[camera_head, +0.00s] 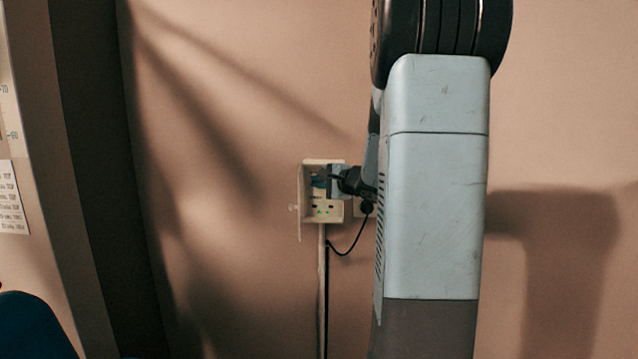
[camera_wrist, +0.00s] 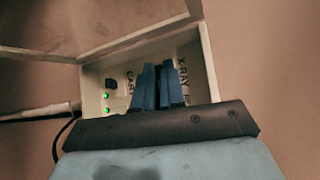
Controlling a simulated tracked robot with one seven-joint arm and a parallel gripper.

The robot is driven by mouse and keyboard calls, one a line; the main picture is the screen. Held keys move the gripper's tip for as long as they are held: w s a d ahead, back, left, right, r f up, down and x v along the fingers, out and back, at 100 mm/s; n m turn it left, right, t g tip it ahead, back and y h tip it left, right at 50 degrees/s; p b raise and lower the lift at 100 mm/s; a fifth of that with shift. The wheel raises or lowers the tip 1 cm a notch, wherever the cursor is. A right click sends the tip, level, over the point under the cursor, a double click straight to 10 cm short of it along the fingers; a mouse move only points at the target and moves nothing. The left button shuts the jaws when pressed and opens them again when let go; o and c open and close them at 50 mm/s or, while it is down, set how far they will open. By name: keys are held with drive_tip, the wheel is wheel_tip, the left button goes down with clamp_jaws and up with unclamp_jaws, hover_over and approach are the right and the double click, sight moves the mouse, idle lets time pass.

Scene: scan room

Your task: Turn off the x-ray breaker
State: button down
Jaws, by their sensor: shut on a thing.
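The breaker box (camera_head: 309,213) is a small cream box on the wall, with its cover (camera_head: 299,200) swung open to the left. In the wrist view the box (camera_wrist: 209,62) shows an "X RAY" label (camera_wrist: 183,72) and a partly hidden label starting "CA" (camera_wrist: 129,82). A small black switch (camera_wrist: 111,84) sits beside the "CA" label. My gripper (camera_wrist: 158,72) has its blue fingers close together inside the box, just left of the "X RAY" label. It is shut on the x-ray breaker switch, which the fingers hide. My gripper also shows at the box in the head view (camera_head: 320,180).
The clear cover (camera_wrist: 75,25) stands open along one side of the box. A black plug (camera_head: 367,207) with a cable is right of the box, and a conduit (camera_head: 321,290) runs down the wall. A dark post stands left.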

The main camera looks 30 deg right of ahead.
sight(322, 192)
drive_tip(key=shift+s+f+n+t, duration=0.1)
drive_tip(key=shift+f+n+t, duration=0.85)
drive_tip(key=shift+n+t, duration=0.2)
drive_tip(key=shift+f+n+t+y, duration=0.25)
drive_tip(key=shift+n+t, duration=0.35)
drive_tip(key=shift+n, duration=0.05)
drive_tip(key=shift+f+n+t+y, duration=0.25)
drive_tip(key=shift+n+t, duration=0.3)
drive_tip(key=shift+n, duration=0.05)
drive_tip(key=c, duration=1.5)
unclamp_jaws()
drive_tip(key=shift+r, duration=0.1)
drive_tip(key=shift+s+d, duration=0.2)
drive_tip(key=shift+s, duration=0.1)
drive_tip(key=v, duration=1.2)
drive_tip(key=shift+s+f, duration=0.3)
drive_tip(key=shift+f, duration=0.15)
drive_tip(key=shift+d, duration=0.1)
